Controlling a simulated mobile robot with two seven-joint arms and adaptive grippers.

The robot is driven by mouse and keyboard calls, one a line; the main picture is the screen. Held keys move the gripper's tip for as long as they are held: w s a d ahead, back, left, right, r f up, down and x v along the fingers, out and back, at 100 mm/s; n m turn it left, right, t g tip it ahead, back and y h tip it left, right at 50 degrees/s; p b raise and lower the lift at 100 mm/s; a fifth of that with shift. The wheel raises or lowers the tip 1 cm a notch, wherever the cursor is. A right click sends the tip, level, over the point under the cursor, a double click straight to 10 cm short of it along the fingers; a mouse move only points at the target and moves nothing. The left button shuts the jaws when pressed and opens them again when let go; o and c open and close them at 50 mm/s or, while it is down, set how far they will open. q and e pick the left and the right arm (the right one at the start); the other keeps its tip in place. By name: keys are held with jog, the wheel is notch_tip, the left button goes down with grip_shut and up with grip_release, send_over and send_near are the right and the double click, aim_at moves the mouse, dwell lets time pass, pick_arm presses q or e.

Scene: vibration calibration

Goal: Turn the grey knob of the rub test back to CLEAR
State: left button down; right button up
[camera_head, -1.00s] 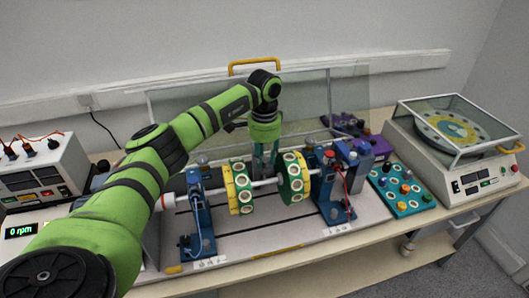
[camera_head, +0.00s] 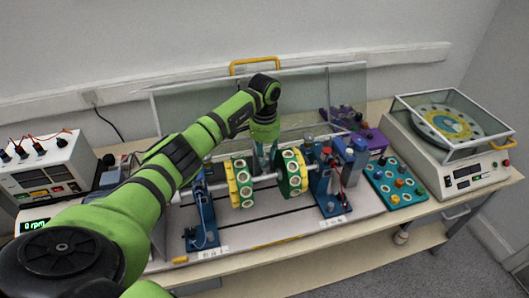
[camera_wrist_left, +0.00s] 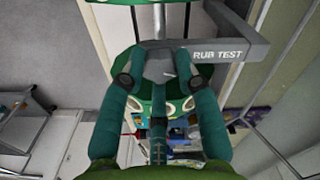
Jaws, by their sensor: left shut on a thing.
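The grey knob (camera_wrist_left: 158,68) is in the left wrist view, beside a grey bracket lettered RUB TEST (camera_wrist_left: 222,52). The knob is hidden there. No CLEAR mark can be read. My right gripper is not in view.
A clear guard with a yellow handle (camera_head: 254,61) stands behind the rotor. Blue bearing stands (camera_head: 203,217) flank it. A teal tray (camera_head: 397,190) of coloured parts and a white balance machine (camera_head: 463,178) stand right. A white power supply (camera_head: 40,172) stands left.

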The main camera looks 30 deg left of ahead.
pick_arm(q)
jog(key=c, duration=0.9)
grip_release()
jog(key=shift+f, duration=0.1)
jog(key=shift+r, duration=0.5)
notch_tip(320, 180, up, 11)
